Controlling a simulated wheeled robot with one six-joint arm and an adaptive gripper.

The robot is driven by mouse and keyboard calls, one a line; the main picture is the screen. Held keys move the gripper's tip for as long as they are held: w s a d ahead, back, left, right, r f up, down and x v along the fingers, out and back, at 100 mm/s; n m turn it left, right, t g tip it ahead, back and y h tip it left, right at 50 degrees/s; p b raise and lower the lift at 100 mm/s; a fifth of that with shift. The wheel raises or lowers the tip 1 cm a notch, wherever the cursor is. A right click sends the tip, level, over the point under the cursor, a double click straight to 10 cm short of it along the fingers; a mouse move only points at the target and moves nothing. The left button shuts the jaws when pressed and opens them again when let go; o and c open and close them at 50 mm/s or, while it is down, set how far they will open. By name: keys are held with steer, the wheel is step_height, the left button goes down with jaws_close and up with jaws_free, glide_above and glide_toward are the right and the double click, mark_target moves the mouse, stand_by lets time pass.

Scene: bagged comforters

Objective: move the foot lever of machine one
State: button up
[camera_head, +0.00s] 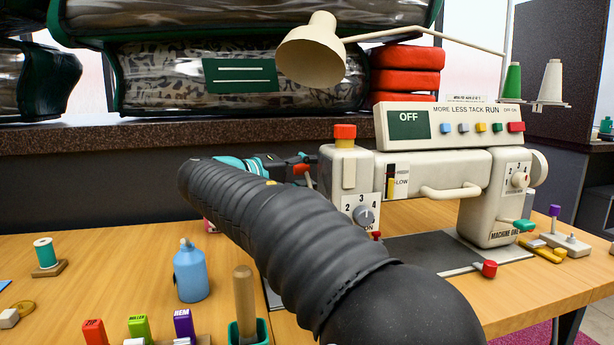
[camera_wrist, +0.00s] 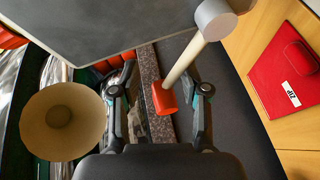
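Machine one (camera_head: 425,165) is a cream sewing machine standing on the wooden table, with its panel reading OFF. In the wrist view a lever with a pale rod and a red tip (camera_wrist: 165,98) runs from a round grey hub (camera_wrist: 215,18); it looks like the foot lever. My gripper (camera_wrist: 160,94) is open, with one finger on each side of the red tip and gaps on both sides. In the head view my gripper (camera_head: 285,166) is at the machine's left end, partly hidden behind my black arm. Whether a finger touches the lever is not clear.
A lamp shade (camera_head: 312,52) hangs above; it is close on the left in the wrist view (camera_wrist: 62,120). Bagged comforters (camera_head: 240,75) fill the shelf behind. A blue bottle (camera_head: 190,270), a thread spool (camera_head: 45,252) and coloured labelled blocks (camera_head: 140,326) stand on the table.

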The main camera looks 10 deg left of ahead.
steer(key=shift+w+f, duration=0.1)
steer(key=shift+f, duration=0.15)
steer(key=shift+a, duration=0.2)
steer(key=v, duration=1.1)
steer(key=shift+s+a, duration=0.2)
steer(key=shift+s, duration=0.2)
steer(key=shift+w+d, duration=0.1)
